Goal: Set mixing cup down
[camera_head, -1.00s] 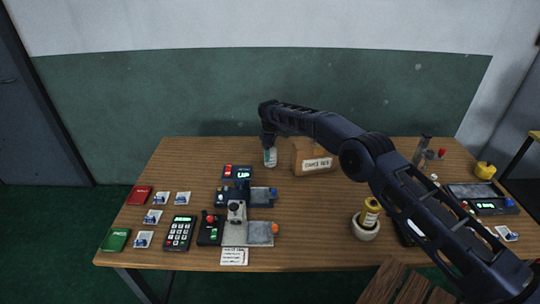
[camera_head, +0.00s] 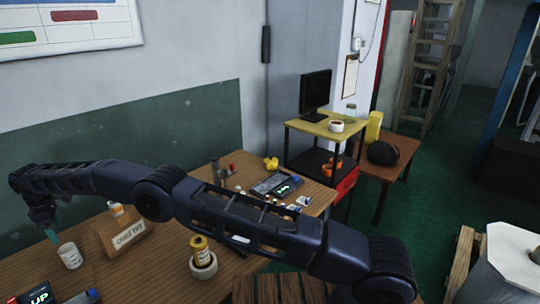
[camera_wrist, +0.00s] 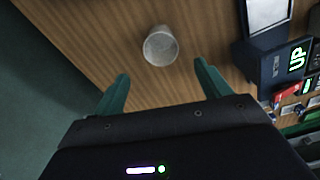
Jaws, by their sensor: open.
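The mixing cup, a small pale cup (camera_head: 70,255), stands on the wooden table at the lower left of the head view, beside the cable ties box. It also shows in the wrist view (camera_wrist: 160,46), just beyond my fingertips. My gripper (camera_wrist: 161,74) is open with its two green fingers spread, and nothing is between them. In the head view my gripper (camera_head: 45,222) is beside the cup's upper left, apart from it.
The cardboard cable ties box (camera_head: 125,238) stands close right of the cup, with a small bottle (camera_head: 116,210) by it. A yellow bottle in a white holder (camera_head: 203,270) stands further right. A lit UP device (camera_head: 40,295) is near the lower left.

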